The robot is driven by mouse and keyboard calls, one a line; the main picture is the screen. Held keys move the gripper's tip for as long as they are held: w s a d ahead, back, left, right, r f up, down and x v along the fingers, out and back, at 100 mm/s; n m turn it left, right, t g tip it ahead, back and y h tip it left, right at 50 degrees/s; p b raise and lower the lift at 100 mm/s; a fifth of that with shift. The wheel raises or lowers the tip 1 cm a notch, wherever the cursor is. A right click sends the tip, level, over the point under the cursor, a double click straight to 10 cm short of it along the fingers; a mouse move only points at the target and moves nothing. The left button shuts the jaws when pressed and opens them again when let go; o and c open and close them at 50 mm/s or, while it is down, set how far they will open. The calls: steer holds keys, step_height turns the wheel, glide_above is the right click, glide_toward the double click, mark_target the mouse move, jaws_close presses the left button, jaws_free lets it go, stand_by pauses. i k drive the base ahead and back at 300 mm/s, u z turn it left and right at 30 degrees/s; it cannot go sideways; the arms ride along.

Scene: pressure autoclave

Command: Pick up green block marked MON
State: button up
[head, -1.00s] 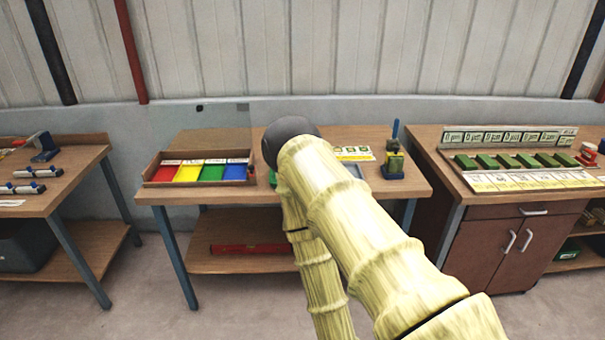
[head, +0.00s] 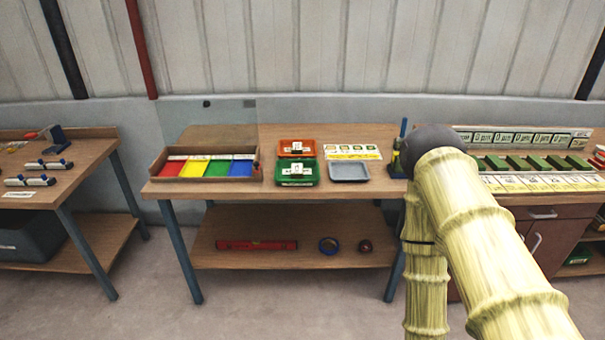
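A row of green blocks (head: 537,163) lies on the right workbench, between an upright row of printed cards (head: 522,139) and a flat pale strip of labels (head: 535,183). The lettering is too small to read, so I cannot tell which block is marked MON. My arm rises on the right of the head view and covers the left end of this bench and perhaps some blocks. My gripper does not show in the head view; only arm links and a dark round joint do.
The middle bench (head: 227,192) holds a box with coloured sections (head: 208,168), an orange tray (head: 283,148), a green tray (head: 310,176) and a grey tray (head: 349,171). A red level (head: 257,245) lies on its lower shelf. Floor shows between the left bench (head: 60,192) and the middle one.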

mark_target(296, 169)
steer(key=z, duration=0.2)
steer(key=i, duration=1.05)
steer(key=u, duration=0.65)
